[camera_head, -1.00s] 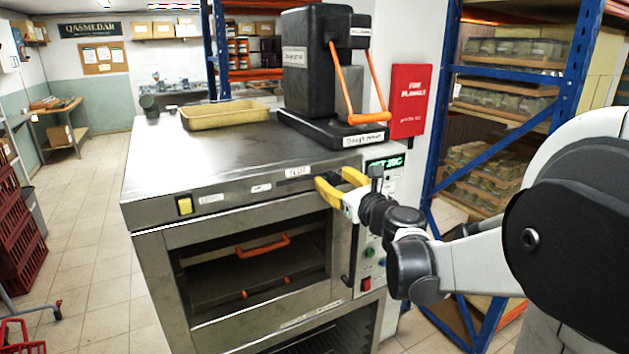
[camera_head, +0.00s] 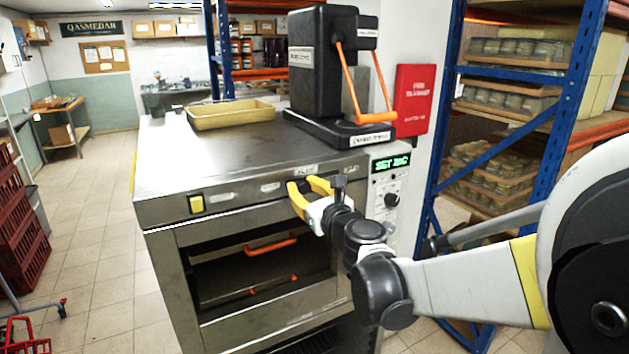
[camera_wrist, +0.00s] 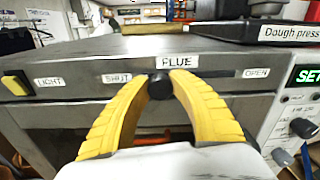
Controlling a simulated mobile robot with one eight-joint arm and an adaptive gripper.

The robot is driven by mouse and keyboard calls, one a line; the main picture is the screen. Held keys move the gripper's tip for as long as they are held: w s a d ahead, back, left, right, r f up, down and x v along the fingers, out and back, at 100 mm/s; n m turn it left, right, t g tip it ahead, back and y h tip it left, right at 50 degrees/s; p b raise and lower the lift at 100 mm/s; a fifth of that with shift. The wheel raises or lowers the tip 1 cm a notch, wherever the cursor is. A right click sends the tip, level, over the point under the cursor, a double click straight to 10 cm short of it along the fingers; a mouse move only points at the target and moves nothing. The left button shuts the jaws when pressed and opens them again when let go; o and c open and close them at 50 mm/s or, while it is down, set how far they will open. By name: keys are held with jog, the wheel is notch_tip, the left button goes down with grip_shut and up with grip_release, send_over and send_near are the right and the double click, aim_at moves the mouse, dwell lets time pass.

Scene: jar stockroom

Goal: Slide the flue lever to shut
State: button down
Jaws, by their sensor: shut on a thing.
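The flue lever's black knob (camera_wrist: 160,86) sits on the oven's front panel just below the FLUE label (camera_wrist: 177,62), in the wrist view. The SHUT label (camera_wrist: 117,78) is to its left and the OPEN label (camera_wrist: 256,73) farther to its right. The knob stands between these ends, nearer SHUT. My gripper (camera_wrist: 160,90) has its yellow fingers closed on the knob from both sides. In the head view my gripper (camera_head: 308,189) reaches the upper front panel of the steel oven (camera_head: 250,235) and hides the knob.
A yellow light switch (camera_head: 196,204) is at the panel's left. A dough press (camera_head: 335,75) and a tan tray (camera_head: 230,114) stand on the oven top. A control panel (camera_head: 391,180) is right of my gripper. Blue shelving (camera_head: 560,90) stands at the right.

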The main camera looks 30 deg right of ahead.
jog(key=shift+a, duration=0.85)
jog(key=c, duration=1.4)
grip_release()
jog(key=o, duration=0.3)
jog(key=shift+a, duration=0.2)
jog(key=shift+d, duration=0.15)
